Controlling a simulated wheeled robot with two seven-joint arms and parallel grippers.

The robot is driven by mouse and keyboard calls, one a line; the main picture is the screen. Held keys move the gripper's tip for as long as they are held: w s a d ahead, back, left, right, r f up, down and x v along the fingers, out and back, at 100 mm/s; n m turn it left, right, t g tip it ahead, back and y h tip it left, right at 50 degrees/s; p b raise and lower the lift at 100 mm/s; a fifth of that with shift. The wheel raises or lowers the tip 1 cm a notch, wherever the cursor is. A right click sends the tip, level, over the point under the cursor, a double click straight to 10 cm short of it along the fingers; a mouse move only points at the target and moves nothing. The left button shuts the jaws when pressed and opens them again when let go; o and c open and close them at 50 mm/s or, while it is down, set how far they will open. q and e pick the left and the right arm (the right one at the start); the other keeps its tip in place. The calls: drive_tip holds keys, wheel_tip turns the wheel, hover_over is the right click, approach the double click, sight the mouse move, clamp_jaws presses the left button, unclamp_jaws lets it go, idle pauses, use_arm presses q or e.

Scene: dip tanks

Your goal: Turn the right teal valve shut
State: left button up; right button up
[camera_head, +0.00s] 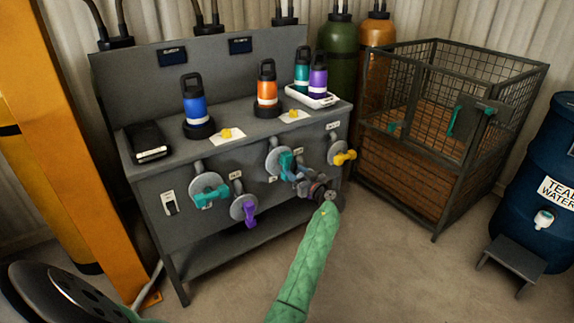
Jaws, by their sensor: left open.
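The right teal valve (287,162) is on the front of the grey bench, with its teal handle in front of a round grey plate. My left gripper (299,176) is at the lower right of this handle, at the end of a green-sleeved arm. Its jaws are open, and they overlap the handle's lower right edge in the picture. I cannot tell whether they touch it. Another teal valve (210,194) is at the left of the bench front. My right gripper is not in view.
A purple valve (246,209) and a yellow valve (343,157) flank the right teal valve. Blue (194,105) and orange (267,88) bottles stand on the bench top. A wire cage (440,130) and a blue barrel (545,165) stand right. Floor before the bench is clear.

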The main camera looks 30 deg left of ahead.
sight(288, 166)
use_arm(q)
drive_tip(key=x, duration=0.6)
drive_tip(key=shift+a+p, duration=0.3)
drive_tip(key=shift+p, duration=0.05)
clamp_jaws()
